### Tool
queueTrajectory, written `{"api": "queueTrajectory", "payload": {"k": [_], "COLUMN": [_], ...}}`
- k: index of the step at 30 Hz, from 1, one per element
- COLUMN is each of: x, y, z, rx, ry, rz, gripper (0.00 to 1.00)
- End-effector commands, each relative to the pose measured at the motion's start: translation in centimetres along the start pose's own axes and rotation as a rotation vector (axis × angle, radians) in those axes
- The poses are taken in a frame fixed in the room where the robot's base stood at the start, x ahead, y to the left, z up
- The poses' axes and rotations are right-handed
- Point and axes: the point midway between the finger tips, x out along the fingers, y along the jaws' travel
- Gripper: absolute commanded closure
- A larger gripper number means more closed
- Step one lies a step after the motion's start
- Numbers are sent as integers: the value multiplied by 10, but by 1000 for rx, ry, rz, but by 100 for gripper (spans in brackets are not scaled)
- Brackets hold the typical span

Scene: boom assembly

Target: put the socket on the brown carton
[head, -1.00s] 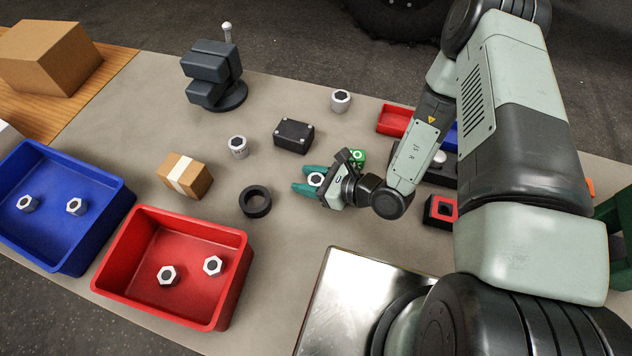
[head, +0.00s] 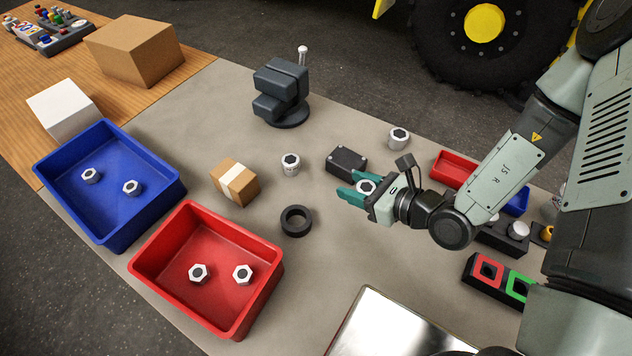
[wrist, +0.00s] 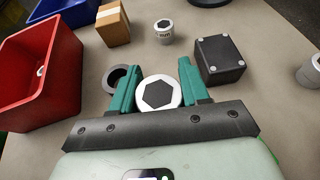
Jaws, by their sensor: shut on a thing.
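My gripper (head: 360,189), with teal fingers, is shut on a white socket (head: 367,186) with a dark hexagonal opening. The wrist view shows the socket (wrist: 159,93) between both fingers, its opening facing the camera. The gripper appears to hold it above the table, just in front of a black box. A large plain brown carton (head: 134,50) stands on the wooden surface at the far left. A smaller brown carton (head: 226,186) with a pale tape band sits on the grey table, left of the gripper. It also shows in the wrist view (wrist: 112,25).
A black ring (head: 296,221), the black box (head: 347,160) and two other sockets (head: 290,164) (head: 398,138) are near the gripper. A blue bin (head: 150,210) and a red bin (head: 255,315) hold nuts at left. A dark vise (head: 281,92) stands behind.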

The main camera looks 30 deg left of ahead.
Motion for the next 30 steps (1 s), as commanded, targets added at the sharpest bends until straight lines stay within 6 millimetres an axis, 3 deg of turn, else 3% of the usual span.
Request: {"api": "queueTrajectory", "payload": {"k": [5,8,14,18,21,25,30], "x": [3,20,97,154,185,212,230], "y": [0,1,18,48,72,102,125], "z": [5,12,56,98,126,154,174], "rx": [-3,-16,-59,-80,-91,-99,-104], "ry": [-1,-3,-7,-7,-6,-4,-2], "rz": [7,31,123,178,208,234,251], "gripper": [90,90,90,90,90,90,90]}}
